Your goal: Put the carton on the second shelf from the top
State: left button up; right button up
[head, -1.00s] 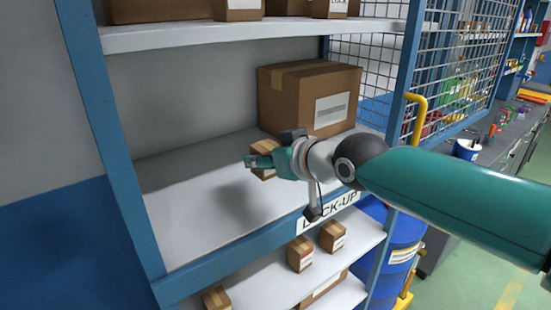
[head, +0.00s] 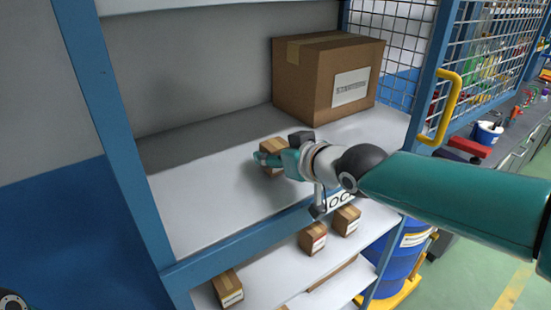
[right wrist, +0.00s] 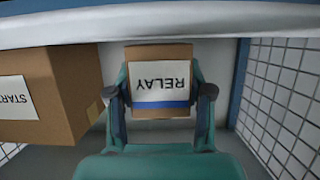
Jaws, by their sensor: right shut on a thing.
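My right gripper (head: 268,160) is shut on a small brown carton (head: 275,145), over the front half of a wide white shelf (head: 205,190). In the right wrist view the carton (right wrist: 160,55) sits between the two fingers (right wrist: 160,100). Its label reads RELAY, upside down in that picture. The white shelf edge (right wrist: 160,22) runs close along the carton there. I cannot tell whether the carton touches the shelf.
A large brown box (head: 325,80) stands on the same shelf, behind and right of the carton. Blue posts (head: 110,130) and wire mesh (head: 395,40) frame the rack. Several small cartons (head: 312,238) stand on the shelf below. The shelf's left part is clear.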

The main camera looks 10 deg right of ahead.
jog(key=shift+w+f, duration=0.1)
jog(key=shift+f, duration=0.2)
jog(key=shift+f, duration=0.15)
jog(key=o, duration=1.2)
jog(key=shift+s+r, duration=0.2)
jog(key=shift+r, duration=0.1)
jog(key=b+v, duration=0.1)
jog(key=v, duration=1)
jog(key=shift+s+d+r, duration=0.1)
jog(key=shift+s+d, duration=0.1)
jog(key=shift+s, duration=0.15)
